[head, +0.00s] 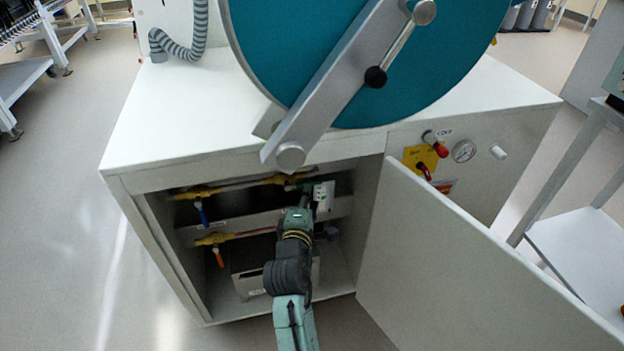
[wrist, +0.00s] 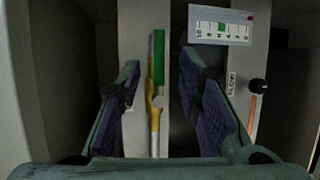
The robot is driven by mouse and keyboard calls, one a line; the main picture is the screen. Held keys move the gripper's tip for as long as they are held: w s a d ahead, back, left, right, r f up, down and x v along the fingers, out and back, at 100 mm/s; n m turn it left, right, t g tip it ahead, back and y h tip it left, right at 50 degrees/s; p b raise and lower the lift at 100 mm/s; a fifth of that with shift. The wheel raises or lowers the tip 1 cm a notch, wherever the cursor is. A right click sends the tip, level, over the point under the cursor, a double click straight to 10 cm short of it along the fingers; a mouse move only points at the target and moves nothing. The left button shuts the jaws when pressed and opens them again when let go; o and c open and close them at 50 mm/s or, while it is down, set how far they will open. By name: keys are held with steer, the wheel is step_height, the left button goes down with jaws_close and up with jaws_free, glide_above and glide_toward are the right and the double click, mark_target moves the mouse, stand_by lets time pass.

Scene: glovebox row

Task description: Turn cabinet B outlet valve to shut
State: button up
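The cabinet's open bay holds yellow-bodied valves on pipes. A valve with a green lever (wrist: 159,57) sits in the middle of the wrist view, its lever in line with the pipe. The green lever also shows in the head view (head: 301,174), partly hidden by my arm. My gripper (wrist: 159,72) is open, with one finger on each side of the valve and gaps to both. It reaches into the bay in the head view (head: 304,202). A blue lever (head: 202,214) hangs down on the upper pipe, and an orange lever (head: 218,257) on the lower one. No valve name is readable.
A white scale gauge (wrist: 220,27) and a black knob (wrist: 258,86) are right of the fingers. The open cabinet door (head: 460,265) stands to the right of my arm. A grey box (head: 250,283) sits on the bay floor. A large teal round door (head: 350,55) hangs above.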

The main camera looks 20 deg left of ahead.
mark_target(311, 183)
steer(key=x, duration=0.7)
steer(key=shift+w+a+p, duration=0.1)
steer(key=shift+w+p, duration=0.2)
steer(key=shift+w, duration=0.05)
jaws_close()
stand_by(0.5)
